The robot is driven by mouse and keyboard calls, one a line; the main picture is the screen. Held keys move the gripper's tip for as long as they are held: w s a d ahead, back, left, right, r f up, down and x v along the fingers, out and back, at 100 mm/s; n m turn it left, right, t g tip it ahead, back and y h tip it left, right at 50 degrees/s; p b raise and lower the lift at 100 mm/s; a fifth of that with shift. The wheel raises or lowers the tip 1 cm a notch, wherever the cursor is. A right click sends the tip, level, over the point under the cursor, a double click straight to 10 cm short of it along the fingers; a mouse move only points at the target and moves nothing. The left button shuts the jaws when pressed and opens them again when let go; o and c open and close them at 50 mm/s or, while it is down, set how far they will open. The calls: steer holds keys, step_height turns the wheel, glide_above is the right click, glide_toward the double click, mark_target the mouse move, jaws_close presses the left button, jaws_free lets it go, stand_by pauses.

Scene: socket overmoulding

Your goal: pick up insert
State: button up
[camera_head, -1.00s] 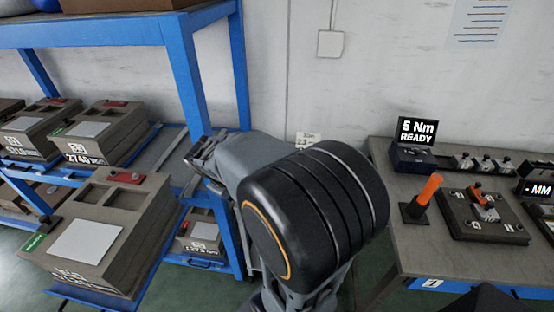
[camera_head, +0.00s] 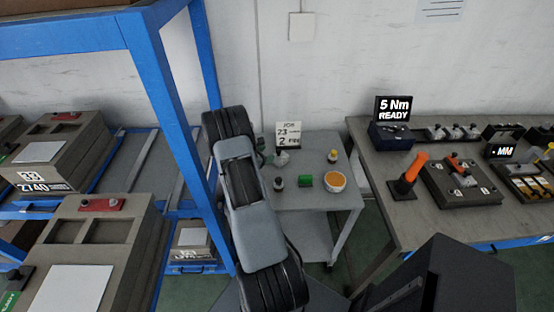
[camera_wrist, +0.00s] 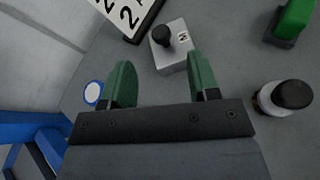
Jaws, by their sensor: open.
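A small grey block with a black knob and a letter on it, likely the insert (camera_wrist: 174,56), sits on the small grey table. It lies just beyond my fingertips in the wrist view, and it also shows at the table's back left in the head view (camera_head: 283,158). My gripper (camera_wrist: 163,80) has two green fingers spread apart with nothing between them. The block is ahead of the gap, nearer the right finger; I cannot tell the height between them. In the head view my arm hides most of the gripper.
A job card (camera_head: 289,136) stands behind the block. A black-topped pale cylinder (camera_wrist: 283,97), a green block (camera_head: 305,180), an orange-filled bowl (camera_head: 335,182) and a yellow-topped piece (camera_head: 333,156) share the small table (camera_head: 310,200). The blue rack (camera_head: 165,90) stands close left; a workbench (camera_head: 400,225) is right.

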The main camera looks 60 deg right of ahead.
mark_target(277, 151)
steer(key=shift+p+x, duration=1)
steer(key=shift+x, duration=2.25)
steer(key=shift+f, duration=0.1)
steer(key=shift+c, duration=0.3)
jaws_close()
